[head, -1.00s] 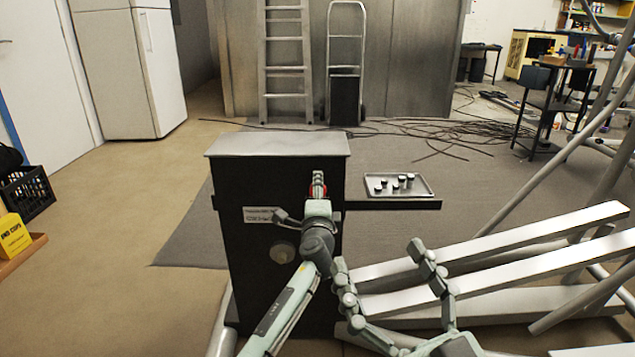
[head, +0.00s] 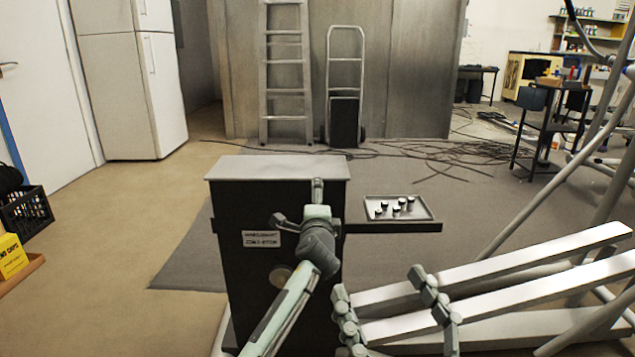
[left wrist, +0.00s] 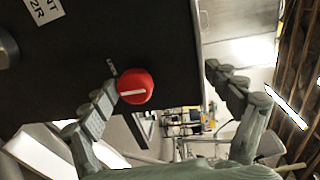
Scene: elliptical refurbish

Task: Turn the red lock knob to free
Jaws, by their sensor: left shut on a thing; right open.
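The red lock knob (left wrist: 135,86) is round with a white bar, on the dark front of the cabinet (head: 235,265). In the head view it is hidden behind my left gripper (head: 318,190). In the left wrist view my left gripper (left wrist: 160,77) has a finger on each side of the knob; the left finger overlaps its edge, and the right finger looks farther off. It is shut on the knob, though the contact is hard to see. My right gripper (head: 379,282) is open and empty, low and right of the cabinet.
A small tray with black pegs (head: 408,216) sits on a shelf at the cabinet's right. A label plate (head: 262,239) and a round dial (head: 280,277) are on the cabinet front. Pale beams (head: 530,265) lie at the right.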

